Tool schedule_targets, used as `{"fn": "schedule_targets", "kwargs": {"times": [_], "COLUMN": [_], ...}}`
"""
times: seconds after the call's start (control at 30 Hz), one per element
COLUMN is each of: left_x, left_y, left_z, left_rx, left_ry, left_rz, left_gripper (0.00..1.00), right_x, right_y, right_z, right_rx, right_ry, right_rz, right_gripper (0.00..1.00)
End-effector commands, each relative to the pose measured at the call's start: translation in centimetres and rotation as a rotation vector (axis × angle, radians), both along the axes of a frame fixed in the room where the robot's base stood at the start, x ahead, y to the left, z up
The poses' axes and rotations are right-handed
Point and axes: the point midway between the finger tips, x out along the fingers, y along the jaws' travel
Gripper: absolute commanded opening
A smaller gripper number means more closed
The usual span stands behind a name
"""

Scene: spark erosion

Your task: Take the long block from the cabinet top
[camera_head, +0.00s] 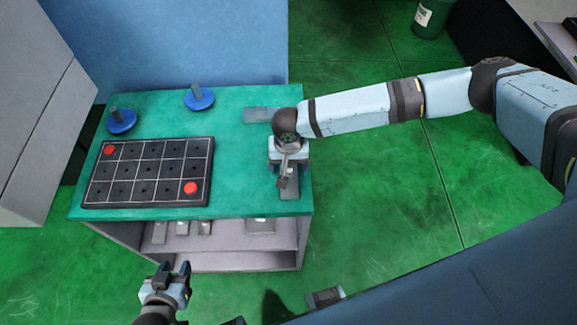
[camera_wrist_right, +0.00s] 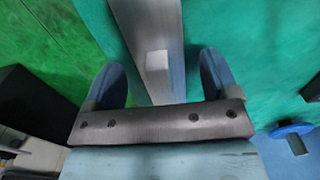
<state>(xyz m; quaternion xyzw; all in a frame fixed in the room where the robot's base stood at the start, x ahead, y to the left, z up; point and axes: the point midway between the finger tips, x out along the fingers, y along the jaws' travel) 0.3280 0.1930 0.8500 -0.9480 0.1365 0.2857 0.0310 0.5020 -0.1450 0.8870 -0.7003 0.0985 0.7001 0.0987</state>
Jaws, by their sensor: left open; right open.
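The long block (camera_head: 291,190) is grey and lies on the green cabinet top (camera_head: 240,180) near its right edge, partly hidden by my right gripper. In the right wrist view, a long grey bar (camera_wrist_right: 148,25) with a small light square block (camera_wrist_right: 157,60) on it runs between the fingers. My right gripper (camera_head: 287,180) is open above the block, one finger on each side of it; contact cannot be told. It also shows in the right wrist view (camera_wrist_right: 163,80). My left gripper (camera_head: 176,272) is open and empty, in front of the cabinet at the lower left.
A black gridded tray (camera_head: 150,198) with two red discs sits on the left of the top. Two blue discs with grey stems (camera_head: 199,98) stand behind it. A flat grey piece (camera_head: 260,115) lies by my right wrist. Grey blocks (camera_head: 204,228) are on the shelf below.

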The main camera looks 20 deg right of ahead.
Motion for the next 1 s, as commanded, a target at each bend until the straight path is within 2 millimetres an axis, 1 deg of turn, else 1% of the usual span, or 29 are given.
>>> {"fn": "schedule_targets", "kwargs": {"times": [0.07, 0.1, 0.27, 0.3, 0.37, 0.63, 0.77, 0.87, 0.93, 1.0], "left_x": [0.0, 0.0, 0.0, 0.0, 0.0, 0.0, 0.0, 0.0, 0.0, 0.0], "left_y": [0.0, 0.0, 0.0, 0.0, 0.0, 0.0, 0.0, 0.0, 0.0, 0.0], "left_z": [0.0, 0.0, 0.0, 0.0, 0.0, 0.1, 0.1, 0.0, 0.0, -0.1], "left_rx": [0.0, 0.0, 0.0, 0.0, 0.0, 0.0, -0.001, -0.001, -0.001, -0.001], "left_ry": [0.0, 0.0, -0.001, -0.001, -0.001, -0.001, -0.002, -0.002, -0.002, -0.002], "left_rz": [0.0, 0.0, 0.0, 0.0, 0.0, 0.0, 0.0, 0.0, 0.0, 0.0], "left_gripper": [0.43, 0.43, 0.43, 0.43, 0.43, 0.43, 0.43, 0.43, 0.43, 0.43], "right_x": [0.0, 0.0, 0.0, 0.0, 0.0, 0.0, 0.1, 0.1, 0.0, 0.1], "right_y": [0.0, 0.0, 0.0, 0.0, 0.0, 0.0, 0.0, 0.0, 0.0, 0.0], "right_z": [0.0, 0.0, 0.0, 0.0, 0.0, 0.2, 0.9, 2.1, 3.2, 4.8], "right_rx": [0.0, 0.0, -0.001, -0.001, -0.001, 0.0, 0.0, 0.002, 0.003, 0.003], "right_ry": [0.0, 0.0, 0.0, 0.0, 0.0, 0.0, 0.0, -0.002, -0.002, -0.001], "right_rz": [0.0, 0.0, 0.0, 0.0, 0.0, 0.0, -0.001, -0.001, 0.0, -0.001], "right_gripper": [0.81, 0.72, 0.35, 0.26, 0.13, 0.13, 0.13, 0.13, 0.13, 0.13]}}
